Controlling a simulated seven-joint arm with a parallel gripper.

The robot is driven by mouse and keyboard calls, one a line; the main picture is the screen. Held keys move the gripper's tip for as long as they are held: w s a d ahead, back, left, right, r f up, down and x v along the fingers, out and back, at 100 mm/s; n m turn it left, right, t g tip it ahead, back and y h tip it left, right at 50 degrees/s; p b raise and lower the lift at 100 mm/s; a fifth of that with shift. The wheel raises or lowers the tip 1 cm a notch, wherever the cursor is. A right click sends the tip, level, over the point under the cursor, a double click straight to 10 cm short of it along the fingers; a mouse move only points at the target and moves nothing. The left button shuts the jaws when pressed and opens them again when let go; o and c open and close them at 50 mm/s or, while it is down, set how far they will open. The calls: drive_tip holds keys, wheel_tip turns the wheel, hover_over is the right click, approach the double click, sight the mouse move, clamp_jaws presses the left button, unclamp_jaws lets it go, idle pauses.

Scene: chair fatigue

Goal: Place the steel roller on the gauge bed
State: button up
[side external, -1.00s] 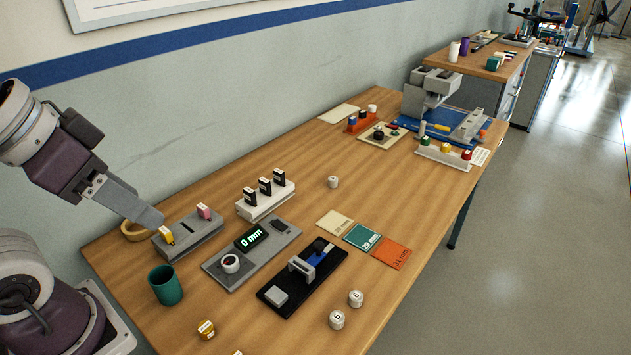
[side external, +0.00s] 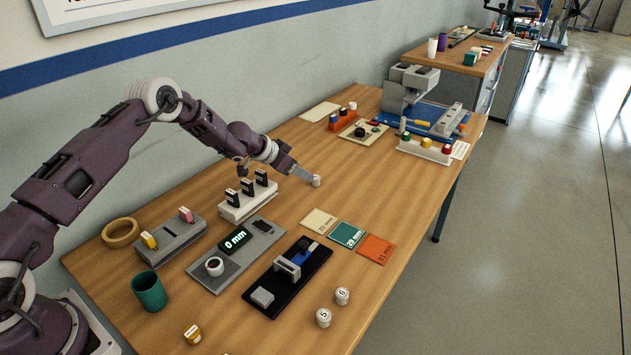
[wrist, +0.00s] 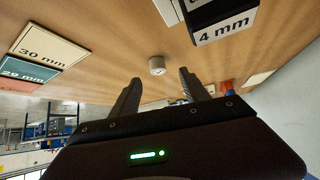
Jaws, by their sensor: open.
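The steel roller is a small pale grey cylinder (side external: 317,181) standing alone on the wooden table. My gripper (side external: 310,176) is low beside it, with the fingers pointing toward it. In the wrist view the roller (wrist: 156,66) sits just beyond the two spread fingertips (wrist: 160,78), roughly in line with the gap. The gripper is open and empty. The grey gauge (side external: 236,258), with a display reading 0 mm, lies at the middle left. A white round part (side external: 214,266) sits on its near end. Which surface is the gauge bed I cannot tell for certain.
A white rack of black blocks (side external: 246,204) stands close to my wrist; a 4 mm label (wrist: 224,27) shows nearby. A black fixture (side external: 288,278), cards (side external: 346,235), a green cup (side external: 149,291) and numbered cylinders (side external: 323,318) lie nearer. Bare wood surrounds the roller.

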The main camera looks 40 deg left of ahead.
sight(311, 186)
drive_tip(key=x, duration=0.5)
drive_tip(key=shift+w+d, duration=0.2)
drive_tip(key=shift+w+d+f, duration=0.2)
drive_tip(key=shift+w+f, duration=0.05)
drive_tip(key=shift+f, duration=0.1)
clamp_jaws()
